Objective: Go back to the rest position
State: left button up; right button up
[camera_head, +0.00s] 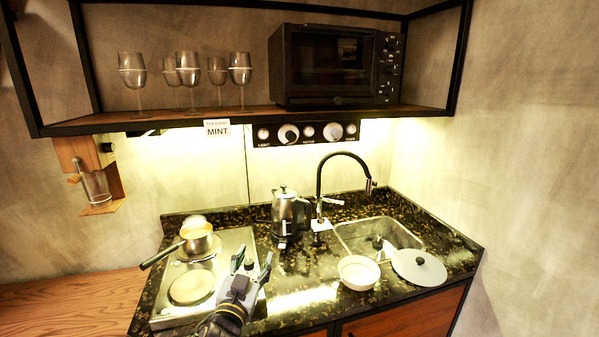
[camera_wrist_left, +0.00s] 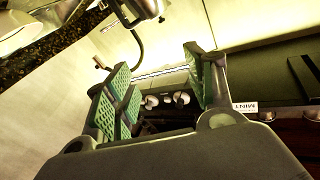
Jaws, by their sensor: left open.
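My left gripper (camera_head: 252,264) is over the front of the counter, between the hob and the sink side. Its jaws are open with nothing between them. In the left wrist view the two green-padded fingers (camera_wrist_left: 162,88) stand apart, with the knob panel (camera_wrist_left: 165,100) and wall behind them. My right gripper shows in neither view.
A hob (camera_head: 223,255) with a saucepan (camera_head: 197,241) lies left of the gripper. A kettle (camera_head: 284,215) stands behind it. A white bowl (camera_head: 358,273), a round grey lid (camera_head: 419,267) and the sink (camera_head: 399,236) are to the right. A shelf (camera_head: 190,118) with glasses and an oven (camera_head: 333,62) hangs above.

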pick_arm(q)
jog(key=s+a+f+n+g+y, duration=0.1)
jog(key=s+a+f+g+y, duration=0.1)
jog(key=s+a+f+g, duration=0.45)
jog(key=s+a+f+n+g+y, duration=0.15)
jog(key=s+f, duration=0.25)
jog(key=f, duration=0.6)
jog(key=s+a+f+g, duration=0.1)
jog(key=s+f+g, duration=0.35)
jog(key=s, duration=0.35)
jog(key=s+a+f+g, duration=0.1)
jog(key=s+f+g, duration=0.3)
jog(key=s, duration=0.5)
notch_tip(320, 180, down, 34)
jog(key=s, duration=0.3)
jog(key=s+a+f, duration=0.2)
jog(key=s+f, duration=0.7)
jog(key=s, duration=0.1)
jog(key=s+a+f, duration=0.2)
jog(key=s+f, duration=0.7)
jog(key=s, duration=0.2)
jog(key=shift+s+a+f+m+g, duration=0.25)
jog(key=shift+s+f+m+g, duration=0.1)
jog(key=shift+g, duration=0.1)
